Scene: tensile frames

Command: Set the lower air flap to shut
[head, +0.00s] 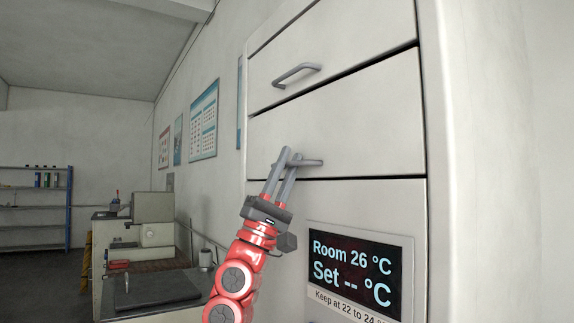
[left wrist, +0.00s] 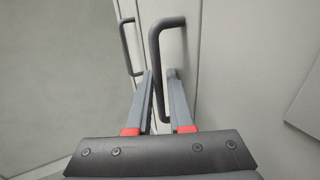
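The lower air flap (head: 370,140) is a pale panel on the tall cabinet in the head view, with a grey bar handle (head: 312,162). It looks about flush with the cabinet front; a slight gap I cannot tell. My left gripper (head: 290,154) is at this handle, pointing up at it. In the left wrist view the lower handle (left wrist: 155,45) runs down between the two fingers of my left gripper (left wrist: 159,73). The fingers stand apart, and contact with the bar is not clear. My right gripper is not in view.
The upper flap (head: 350,55) has its own handle (head: 297,72), which also shows in the left wrist view (left wrist: 126,45). A display (head: 358,273) below reads "Room 26 °C, Set -- °C". A bench (head: 160,290) with equipment and a blue shelf (head: 40,205) stand at left.

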